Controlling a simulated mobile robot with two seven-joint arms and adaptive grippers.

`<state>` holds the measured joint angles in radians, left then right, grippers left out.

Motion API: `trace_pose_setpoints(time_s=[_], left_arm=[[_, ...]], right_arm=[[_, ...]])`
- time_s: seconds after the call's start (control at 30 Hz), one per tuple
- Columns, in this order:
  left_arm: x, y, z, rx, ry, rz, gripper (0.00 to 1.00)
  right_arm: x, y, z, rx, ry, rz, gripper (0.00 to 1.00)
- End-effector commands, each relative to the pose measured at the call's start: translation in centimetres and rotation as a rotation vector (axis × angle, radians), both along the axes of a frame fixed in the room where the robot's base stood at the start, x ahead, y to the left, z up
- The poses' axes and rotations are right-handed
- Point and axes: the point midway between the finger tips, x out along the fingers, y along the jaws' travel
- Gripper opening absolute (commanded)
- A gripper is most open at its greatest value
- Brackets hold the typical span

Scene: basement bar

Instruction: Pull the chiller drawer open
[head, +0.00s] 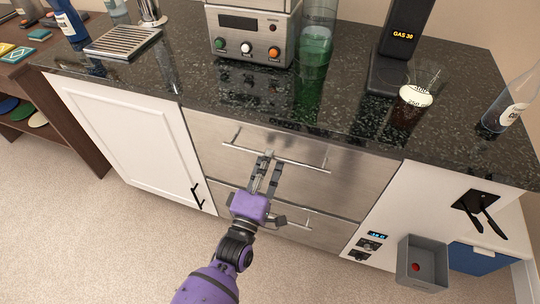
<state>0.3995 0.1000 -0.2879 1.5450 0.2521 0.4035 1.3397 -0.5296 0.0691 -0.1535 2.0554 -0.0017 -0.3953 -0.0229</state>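The chiller unit has two stainless steel drawer fronts under the dark stone counter. The upper drawer (350,183) looks closed, flush with its surround, and has a long horizontal bar handle (308,163). The lower drawer (322,240) also looks closed, with a similar handle (297,223) partly hidden by my arm. My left gripper (270,162) reaches up from below, and its fingertips are at the middle of the upper handle, overlapping it in the picture. I cannot tell whether the fingers are closed around the bar. My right gripper is not in view.
A white cabinet (130,135) with a black handle stands left of the drawers. To the right are a small control panel (368,245) and a grey bin (422,262). The floor in front is clear.

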Motion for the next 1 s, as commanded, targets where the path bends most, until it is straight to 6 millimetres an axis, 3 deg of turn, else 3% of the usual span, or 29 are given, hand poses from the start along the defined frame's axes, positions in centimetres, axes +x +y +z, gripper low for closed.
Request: trace_pose_setpoints(time_s=[0.2, 0.47, 0.7, 1.0], left_arm=[[1.7, -0.6, 0.4, 0.000, 0.001, 0.000, 0.29], [1.8, -0.6, 0.4, 0.000, 0.001, 0.000, 0.29], [1.8, -0.6, 0.4, 0.002, 0.002, 0.000, 0.00], [1.8, -0.6, 0.4, 0.002, 0.002, 0.000, 0.00]], right_arm=[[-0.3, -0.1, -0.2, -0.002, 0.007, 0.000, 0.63], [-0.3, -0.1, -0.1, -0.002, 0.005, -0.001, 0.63], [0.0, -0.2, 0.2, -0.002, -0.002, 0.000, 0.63], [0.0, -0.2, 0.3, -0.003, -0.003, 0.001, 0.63]])
